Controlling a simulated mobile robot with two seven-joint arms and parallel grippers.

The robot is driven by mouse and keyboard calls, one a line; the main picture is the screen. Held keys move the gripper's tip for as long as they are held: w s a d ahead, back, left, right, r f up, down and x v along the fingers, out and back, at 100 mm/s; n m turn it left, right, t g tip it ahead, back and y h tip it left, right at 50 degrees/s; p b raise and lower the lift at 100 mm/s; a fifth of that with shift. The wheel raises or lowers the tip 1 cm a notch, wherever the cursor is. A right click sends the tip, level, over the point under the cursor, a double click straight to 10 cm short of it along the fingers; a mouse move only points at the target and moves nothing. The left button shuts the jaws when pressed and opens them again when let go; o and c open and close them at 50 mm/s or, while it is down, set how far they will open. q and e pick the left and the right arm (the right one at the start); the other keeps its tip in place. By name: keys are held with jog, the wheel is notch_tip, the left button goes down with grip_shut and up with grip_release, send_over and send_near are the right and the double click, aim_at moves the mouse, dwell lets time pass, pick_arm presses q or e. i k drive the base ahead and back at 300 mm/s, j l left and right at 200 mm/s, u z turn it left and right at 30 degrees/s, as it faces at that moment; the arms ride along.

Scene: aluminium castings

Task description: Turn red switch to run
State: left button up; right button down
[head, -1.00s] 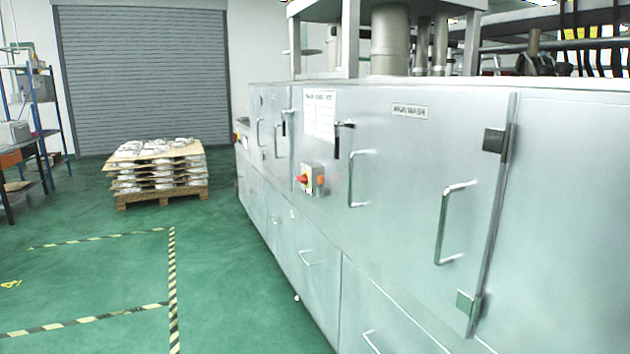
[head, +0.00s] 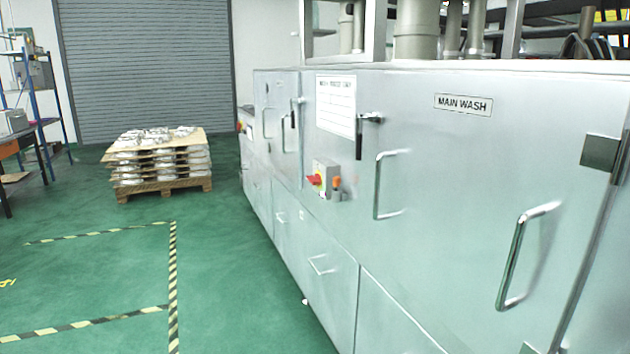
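The red switch (head: 315,180) is a small red rotary handle on a pale yellow and grey box. The box is mounted on the front of a long silver washing machine (head: 450,190), left of a vertical bar handle. The switch's markings and its exact setting are too small to read. A small orange-topped part (head: 337,184) sits on the right side of the box. Neither of my grippers is in view.
The machine's front has protruding bar handles (head: 527,255), black latches (head: 368,119) and a "MAIN WASH" label (head: 463,104). A pallet of stacked castings (head: 160,165) stands at the back left. A shelf rack (head: 30,85) is at far left. Green floor (head: 235,290) in front is clear.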

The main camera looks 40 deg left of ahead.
aim_at(316, 180)
jog(key=i+j, duration=0.2)
jog(key=j, duration=0.15)
jog(key=i+j, duration=0.2)
jog(key=j, duration=0.15)
jog(key=i+j, duration=0.2)
jog(key=j, duration=0.2)
jog(key=i+j+z, duration=0.1)
jog(key=j, duration=0.25)
jog(key=i+j, duration=0.5)
jog(key=j, duration=0.25)
jog(key=i+j, duration=0.15)
jog(key=j, duration=0.2)
jog(key=z, duration=0.05)
